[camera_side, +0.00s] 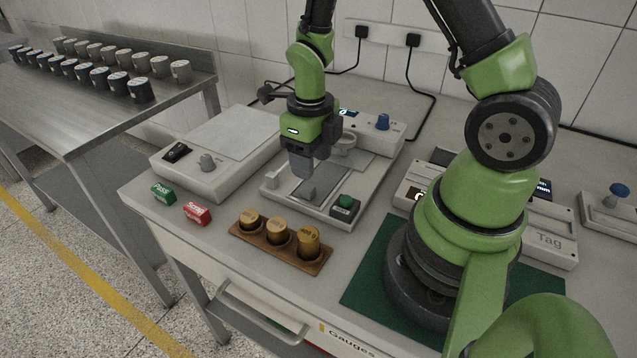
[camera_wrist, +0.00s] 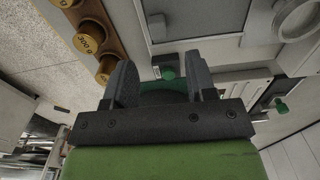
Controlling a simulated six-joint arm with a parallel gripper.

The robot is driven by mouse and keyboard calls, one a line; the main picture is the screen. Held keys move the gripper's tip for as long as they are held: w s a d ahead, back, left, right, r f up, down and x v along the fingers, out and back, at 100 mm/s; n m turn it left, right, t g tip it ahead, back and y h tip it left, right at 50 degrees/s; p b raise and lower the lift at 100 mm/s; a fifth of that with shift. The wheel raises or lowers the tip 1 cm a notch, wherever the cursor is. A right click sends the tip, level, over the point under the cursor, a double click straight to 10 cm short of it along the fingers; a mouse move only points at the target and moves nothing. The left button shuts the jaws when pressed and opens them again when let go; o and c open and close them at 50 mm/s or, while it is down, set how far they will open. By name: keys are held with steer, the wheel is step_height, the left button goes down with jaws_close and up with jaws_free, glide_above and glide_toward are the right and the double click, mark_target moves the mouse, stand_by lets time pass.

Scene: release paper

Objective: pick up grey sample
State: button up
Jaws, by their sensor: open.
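My gripper (camera_side: 303,168) points down over a bench-top device with a dark grey flat plate (camera_side: 322,182). In the wrist view its two fingers (camera_wrist: 160,72) stand apart, and no held object shows between them. The plate (camera_wrist: 187,14) lies beyond the fingertips there. Several light grey cylinders (camera_side: 180,71) stand in the back row on the steel table at the left, far from my gripper. Dark cylinders (camera_side: 140,90) stand in front of them. I cannot tell whether the grey sample is one of these cylinders or the plate.
A wooden holder (camera_side: 240,232) carries three brass weights (camera_side: 308,241). Green (camera_side: 163,193) and red (camera_side: 197,213) blocks sit near the bench's left edge. A flat-topped device (camera_side: 215,160) stands left of my gripper.

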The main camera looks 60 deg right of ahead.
mark_target(308, 187)
steer(key=shift+w+a+f, duration=0.1)
steer(key=shift+w+f, duration=0.1)
steer(key=shift+f, duration=1.45)
steer(key=shift+w+f, duration=0.15)
steer(key=shift+f, duration=1.5)
jaws_close()
